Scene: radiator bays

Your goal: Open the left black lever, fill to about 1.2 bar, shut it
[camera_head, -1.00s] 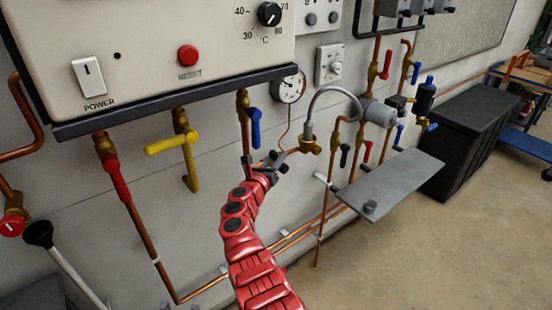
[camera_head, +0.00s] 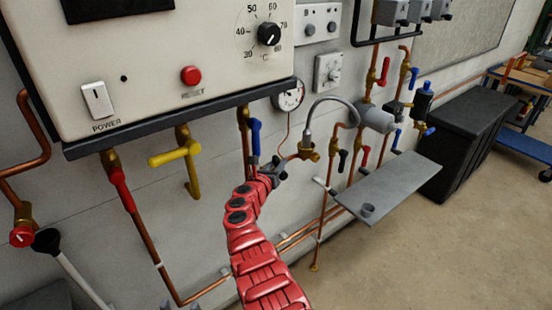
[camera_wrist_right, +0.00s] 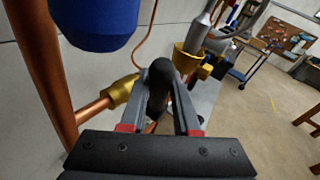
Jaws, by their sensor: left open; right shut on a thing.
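My right gripper (camera_head: 275,171) is at the pipe under the blue-handled valve (camera_head: 255,138). In the right wrist view its jaws (camera_wrist_right: 165,108) are shut around the black lever (camera_wrist_right: 160,80), beside a brass fitting (camera_wrist_right: 122,90). The lever's exact angle is partly hidden by the jaws. The round pressure gauge (camera_head: 290,95) hangs on the wall above right; its needle is too small to read. Another black lever (camera_head: 342,160) is further right.
A curved grey hose (camera_head: 325,101) arches right of my gripper. Red (camera_head: 118,187) and yellow (camera_head: 175,155) levers hang below the boiler (camera_head: 160,70) to the left. A grey shelf (camera_head: 390,187) juts out on the right.

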